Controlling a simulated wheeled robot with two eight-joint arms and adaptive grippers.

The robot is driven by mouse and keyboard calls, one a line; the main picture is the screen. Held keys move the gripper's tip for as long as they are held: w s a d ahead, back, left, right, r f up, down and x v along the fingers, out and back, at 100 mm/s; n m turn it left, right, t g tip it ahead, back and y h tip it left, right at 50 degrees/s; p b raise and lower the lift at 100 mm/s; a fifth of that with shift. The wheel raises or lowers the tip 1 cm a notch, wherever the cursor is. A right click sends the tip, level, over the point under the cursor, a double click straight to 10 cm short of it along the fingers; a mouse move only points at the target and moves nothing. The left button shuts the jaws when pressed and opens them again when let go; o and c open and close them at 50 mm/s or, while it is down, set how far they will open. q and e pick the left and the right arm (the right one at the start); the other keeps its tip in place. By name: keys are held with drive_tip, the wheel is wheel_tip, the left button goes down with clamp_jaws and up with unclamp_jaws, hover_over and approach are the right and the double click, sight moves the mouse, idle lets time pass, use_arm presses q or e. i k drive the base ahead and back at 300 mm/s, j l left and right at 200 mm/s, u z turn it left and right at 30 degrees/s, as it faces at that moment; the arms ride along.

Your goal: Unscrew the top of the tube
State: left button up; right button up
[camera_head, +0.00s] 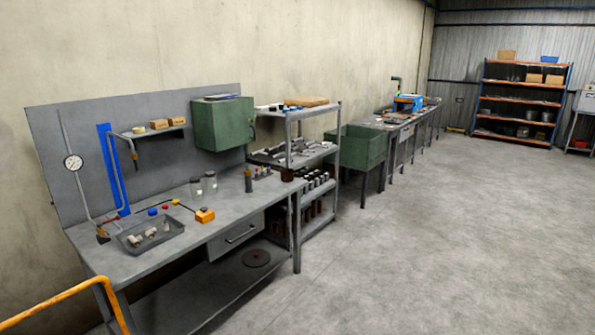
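No tube with a screw top can be made out for certain. A slim dark upright cylinder (248,181) stands near the right end of the grey workbench (150,262). Two glass jars with lids, a left one (196,190) and a right one (211,183), stand close together left of it. A thin pipe (75,190) with a round gauge (73,162) runs down the backboard at the bench's left. Neither of my grippers is in view.
A green cabinet (221,125) hangs above. A yellow rail (60,299) crosses the lower left. The concrete floor (430,240) at right is clear.

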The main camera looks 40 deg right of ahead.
sight(248, 188)
drive_tip(key=i+l+z, duration=0.6)
drive_tip(key=i+z, duration=0.3)
drive_tip(key=i, duration=0.2)
drive_tip(key=i+l+z, duration=0.15)
drive_tip(key=i, duration=1.75)
